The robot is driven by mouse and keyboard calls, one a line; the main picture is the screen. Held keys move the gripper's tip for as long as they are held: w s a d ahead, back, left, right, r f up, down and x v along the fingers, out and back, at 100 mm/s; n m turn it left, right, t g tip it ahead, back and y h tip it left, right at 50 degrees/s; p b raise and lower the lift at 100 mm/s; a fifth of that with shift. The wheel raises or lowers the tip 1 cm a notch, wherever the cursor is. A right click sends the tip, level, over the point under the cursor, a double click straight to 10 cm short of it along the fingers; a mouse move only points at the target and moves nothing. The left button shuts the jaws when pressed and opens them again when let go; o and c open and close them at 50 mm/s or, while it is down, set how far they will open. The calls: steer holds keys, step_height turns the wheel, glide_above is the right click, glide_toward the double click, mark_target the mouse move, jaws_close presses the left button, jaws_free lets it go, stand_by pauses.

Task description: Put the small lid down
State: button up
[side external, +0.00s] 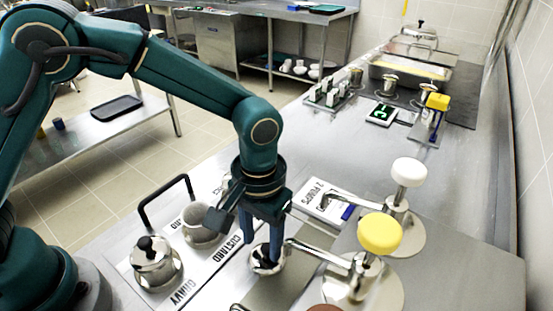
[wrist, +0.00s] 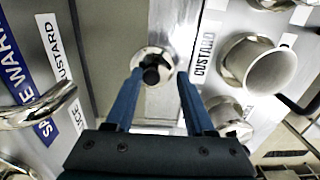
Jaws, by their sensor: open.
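The small lid (wrist: 151,55) is a round silver disc with a black knob (wrist: 152,76). In the wrist view it lies on or just above the steel surface, ahead of my gripper (wrist: 160,79). My gripper is open, with one blue finger on each side of the knob; I cannot tell whether either touches it. In the side view, the silver lid (side external: 261,269) shows below my gripper (side external: 262,248), partly hidden by the fingers. An open pot (side external: 199,231) stands to the left, beside the CUSTARD label (side external: 232,248); it also shows in the wrist view (wrist: 270,74).
A lidded pot (side external: 156,268) stands by the GRAVY label (side external: 190,290). A yellow-topped pump (side external: 380,234) and a white-topped pump (side external: 408,172) stand close on the right, the yellow one's spout reaching towards my gripper. A black handle (side external: 165,195) rises behind the lidded pot.

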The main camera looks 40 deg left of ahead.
step_height(320, 180, up, 11)
steer(key=s+a+r+t, duration=0.3)
steer(key=s+a+t, duration=0.2)
steer(key=s+a, duration=0.5)
steer(key=a, duration=0.3)
steer(key=shift+a, duration=0.25)
steer(key=shift+o, duration=0.5)
steer(key=shift+s+a+f+t, duration=0.3)
steer(key=shift+s+f, duration=0.05)
